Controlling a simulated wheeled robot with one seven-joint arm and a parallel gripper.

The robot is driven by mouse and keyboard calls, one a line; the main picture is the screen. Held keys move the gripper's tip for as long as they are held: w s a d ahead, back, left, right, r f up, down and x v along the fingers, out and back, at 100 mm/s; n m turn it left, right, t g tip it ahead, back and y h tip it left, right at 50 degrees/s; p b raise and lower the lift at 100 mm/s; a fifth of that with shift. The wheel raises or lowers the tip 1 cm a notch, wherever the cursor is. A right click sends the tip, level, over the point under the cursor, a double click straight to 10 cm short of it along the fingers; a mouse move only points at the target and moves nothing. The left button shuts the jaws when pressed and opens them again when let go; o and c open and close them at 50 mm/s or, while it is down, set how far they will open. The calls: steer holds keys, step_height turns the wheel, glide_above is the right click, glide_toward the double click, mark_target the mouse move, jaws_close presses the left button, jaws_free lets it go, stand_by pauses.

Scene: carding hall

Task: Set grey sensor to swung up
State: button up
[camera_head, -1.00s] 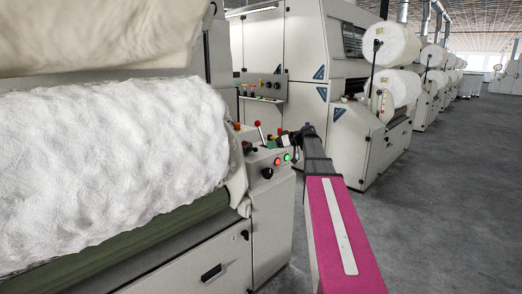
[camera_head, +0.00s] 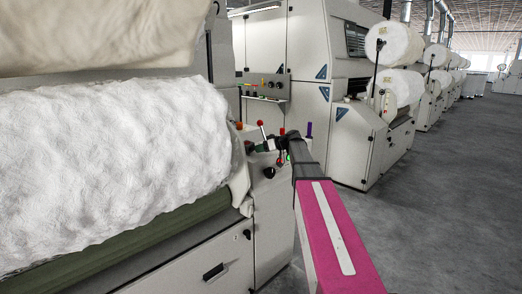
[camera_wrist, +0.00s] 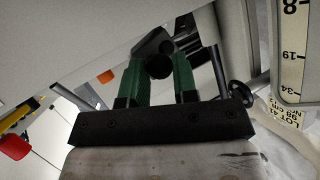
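My gripper (camera_head: 258,146) reaches over the control panel on the end of the near machine, close beside a red-knobbed lever (camera_head: 261,124). In the wrist view its two green fingers (camera_wrist: 159,72) stand apart. A dark round-ended piece (camera_wrist: 158,65) shows between them, continuing into a dark shape behind. I cannot tell whether the fingers touch it. I cannot make out for sure which part is the grey sensor; the gripper and arm hide part of the panel.
A red knob (camera_wrist: 15,146), an orange piece (camera_wrist: 106,76) and a scale plate (camera_wrist: 297,55) surround the gripper. A white fibre roll (camera_head: 110,160) lies left; the aisle floor (camera_head: 440,200) is clear.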

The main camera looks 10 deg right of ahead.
steer(key=c, duration=0.3)
steer(key=shift+w+d+f+m+y, duration=0.1)
steer(key=shift+d+f+m+y, duration=0.1)
steer(key=shift+m+y, duration=0.3)
steer(key=o, duration=0.9)
steer(key=shift+d, duration=0.1)
steer(key=v, duration=1)
steer(key=shift+d+r, duration=0.15)
steer(key=shift+d, duration=0.1)
